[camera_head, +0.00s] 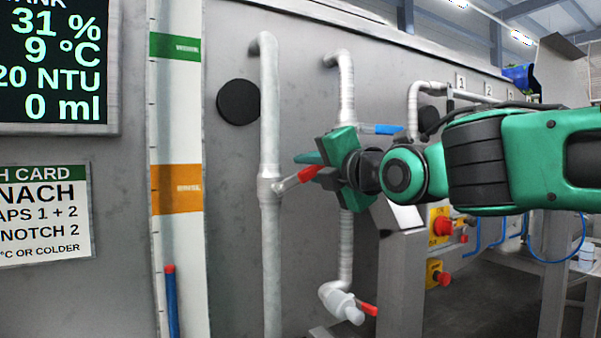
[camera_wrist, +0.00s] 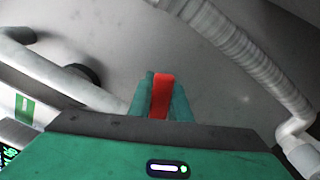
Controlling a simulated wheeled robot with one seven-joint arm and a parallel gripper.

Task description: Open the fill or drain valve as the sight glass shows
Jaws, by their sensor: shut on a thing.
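The sight glass (camera_head: 171,303) is a tall strip with a green band above and an orange band below. Its blue column with a red top stands well below the orange band. My gripper (camera_head: 312,166) is shut on a red valve handle (camera_head: 288,184) on the left white pipe (camera_head: 270,120). In the wrist view the red handle (camera_wrist: 161,96) sits between the green fingers of my gripper (camera_wrist: 160,98). The handle slants up to the right from the pipe; the gripper hides its far end. A lower valve with a red handle (camera_head: 368,309) sits on the second pipe.
A screen (camera_head: 55,65) reads 31 %, 9 °C, 20 NTU and 0 ml. A card (camera_head: 45,215) hangs below it. A blue handle (camera_head: 382,129) shows behind my gripper. A grey post (camera_head: 401,285) and yellow boxes with red buttons (camera_head: 443,226) stand at right.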

